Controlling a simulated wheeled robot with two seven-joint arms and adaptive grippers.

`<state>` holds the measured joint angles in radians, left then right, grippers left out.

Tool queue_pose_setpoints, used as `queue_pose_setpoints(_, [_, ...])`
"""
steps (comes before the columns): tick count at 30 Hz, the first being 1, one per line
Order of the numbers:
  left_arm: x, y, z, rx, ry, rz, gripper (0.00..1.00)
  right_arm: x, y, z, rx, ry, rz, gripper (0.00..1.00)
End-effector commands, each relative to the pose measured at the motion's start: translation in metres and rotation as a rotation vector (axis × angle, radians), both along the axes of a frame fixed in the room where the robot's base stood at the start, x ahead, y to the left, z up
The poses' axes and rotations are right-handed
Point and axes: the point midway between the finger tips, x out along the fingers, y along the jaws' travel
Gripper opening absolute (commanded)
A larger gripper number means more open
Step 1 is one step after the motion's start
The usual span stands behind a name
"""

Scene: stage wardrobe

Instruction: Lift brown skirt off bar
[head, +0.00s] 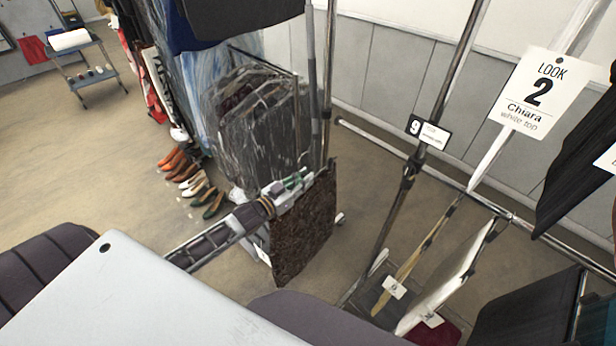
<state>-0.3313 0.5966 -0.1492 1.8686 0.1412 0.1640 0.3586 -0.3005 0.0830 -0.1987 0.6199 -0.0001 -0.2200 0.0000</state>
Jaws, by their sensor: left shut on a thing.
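The brown skirt (305,228) hangs as a dark, textured panel near the middle of the head view. My left gripper (298,186) comes in from the left and is shut on the skirt at its upper left edge. The skirt's top reaches up beside an upright metal pole (328,80). I see no bar running through the skirt's top, and whether it touches the pole I cannot tell. Its lower end hangs free above the floor. My right gripper is not in view.
Plastic-covered garments (255,125) hang just behind the skirt. Several shoes (190,180) stand on the floor to the left. A rack post (408,175) with a "9" tag (428,131) and a "Look 2" card (537,92) are on the right. Open floor (90,165) lies at left.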

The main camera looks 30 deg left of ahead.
Motion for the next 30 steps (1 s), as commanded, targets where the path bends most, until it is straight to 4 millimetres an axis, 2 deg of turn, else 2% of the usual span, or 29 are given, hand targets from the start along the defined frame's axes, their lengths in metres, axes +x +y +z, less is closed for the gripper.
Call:
queue_pose_setpoints(11, [-0.026, 0.009, 0.001, -0.001, -0.002, -0.001, 0.0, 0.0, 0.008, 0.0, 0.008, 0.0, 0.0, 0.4])
queue_pose_setpoints(30, [-0.068, 0.024, 0.001, 0.001, -0.001, -0.001, 0.0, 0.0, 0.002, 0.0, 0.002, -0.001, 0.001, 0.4])
